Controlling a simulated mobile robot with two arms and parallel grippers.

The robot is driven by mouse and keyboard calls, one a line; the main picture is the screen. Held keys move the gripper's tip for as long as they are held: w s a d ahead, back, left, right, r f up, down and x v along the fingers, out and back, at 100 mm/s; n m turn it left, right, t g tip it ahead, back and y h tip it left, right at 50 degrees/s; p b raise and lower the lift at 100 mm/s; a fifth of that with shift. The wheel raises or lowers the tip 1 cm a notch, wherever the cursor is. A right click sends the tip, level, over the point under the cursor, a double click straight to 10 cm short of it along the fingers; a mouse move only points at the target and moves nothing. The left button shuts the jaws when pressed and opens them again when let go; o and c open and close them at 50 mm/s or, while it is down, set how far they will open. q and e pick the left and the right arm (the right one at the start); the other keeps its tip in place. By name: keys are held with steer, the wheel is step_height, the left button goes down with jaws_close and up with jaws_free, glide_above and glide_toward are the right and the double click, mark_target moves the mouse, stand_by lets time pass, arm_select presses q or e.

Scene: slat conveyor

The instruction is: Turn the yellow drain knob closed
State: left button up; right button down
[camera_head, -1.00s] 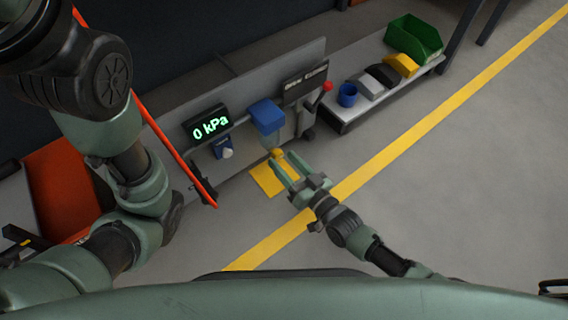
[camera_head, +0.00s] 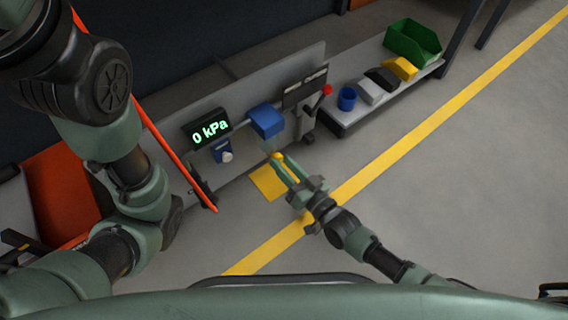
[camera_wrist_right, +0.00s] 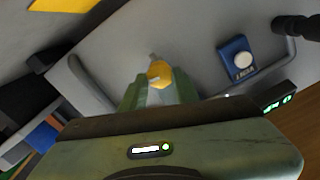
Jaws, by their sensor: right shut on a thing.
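The yellow drain knob (camera_head: 277,156) sits low on the front of the panel, below a blue box-shaped housing (camera_head: 266,121). In the right wrist view the knob (camera_wrist_right: 160,74) shows between the fingertips. My right gripper (camera_head: 281,164) is shut on the knob, with its green fingers on either side of it. The fingers hide part of the knob, and I cannot read its angle. My left arm (camera_head: 125,160) comes in at the left; its gripper is not clearly in view.
A display (camera_head: 207,130) reads 0 kPa, with a blue-backed white button (camera_head: 226,156) below it. A red-knobbed lever (camera_head: 327,90) stands to the right. A low shelf holds a blue cup (camera_head: 347,98), several blocks and a green bin (camera_head: 413,41). The floor at right is clear.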

steer(key=m, duration=0.7)
steer(key=shift+f+m, duration=0.1)
steer(key=shift+m, duration=0.2)
steer(key=m, duration=0.3)
steer(key=shift+d+f+m, duration=0.1)
steer(key=shift+m, duration=0.2)
steer(key=shift+m+b, duration=0.8)
steer(key=shift+m, duration=1.5)
steer(key=c, duration=1.1)
jaws_free()
steer(key=shift+o, duration=0.2)
